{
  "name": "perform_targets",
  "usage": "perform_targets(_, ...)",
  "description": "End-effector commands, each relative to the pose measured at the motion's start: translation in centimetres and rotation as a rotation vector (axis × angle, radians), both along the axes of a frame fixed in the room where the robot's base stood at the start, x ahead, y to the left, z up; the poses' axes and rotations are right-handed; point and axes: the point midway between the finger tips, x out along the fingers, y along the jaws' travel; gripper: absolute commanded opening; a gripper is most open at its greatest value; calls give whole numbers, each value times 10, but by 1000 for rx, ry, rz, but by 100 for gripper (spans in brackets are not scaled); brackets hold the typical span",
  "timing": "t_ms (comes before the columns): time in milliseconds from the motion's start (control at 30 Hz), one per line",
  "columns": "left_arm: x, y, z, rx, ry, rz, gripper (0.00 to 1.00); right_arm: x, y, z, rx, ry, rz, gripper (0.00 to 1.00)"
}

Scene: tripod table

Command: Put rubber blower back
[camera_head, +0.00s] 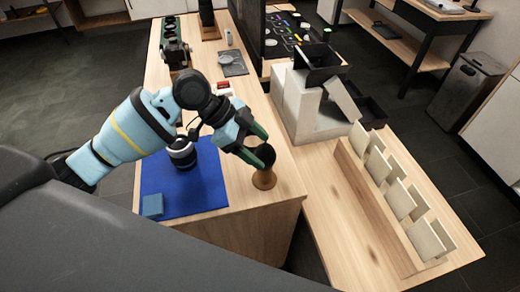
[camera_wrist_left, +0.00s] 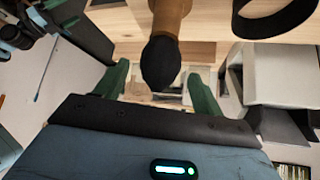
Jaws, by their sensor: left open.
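The rubber blower (camera_head: 265,155) appears as a black rounded bulb. It stands upright on a brown wooden holder (camera_head: 264,180) near the front right corner of the wooden bench. In the left wrist view the black bulb (camera_wrist_left: 161,64) shows at the upper middle, with the wooden holder (camera_wrist_left: 170,15) behind it. My left gripper (camera_head: 257,147) is open at the bulb, its green fingers on either side of it. I cannot tell whether either finger touches it. My right gripper is not in view.
A blue mat (camera_head: 210,185) with a black lens-like device (camera_head: 182,153) and a folded blue cloth (camera_head: 152,205) lies left of the holder. A white block-shaped stand (camera_head: 297,105) and a rack of pale panels (camera_head: 400,200) are to the right. The bench edge is close in front.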

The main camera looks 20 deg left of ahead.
Motion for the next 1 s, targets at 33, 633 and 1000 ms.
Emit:
perform_targets(33, -1, 7, 7, 2, -2, 2, 69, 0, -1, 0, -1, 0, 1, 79)
perform_targets(633, -14, 65, 79, 1, 2, 0, 69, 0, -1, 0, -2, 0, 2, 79)
perform_targets(1000, -14, 67, 81, -1, 3, -1, 69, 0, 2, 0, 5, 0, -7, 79)
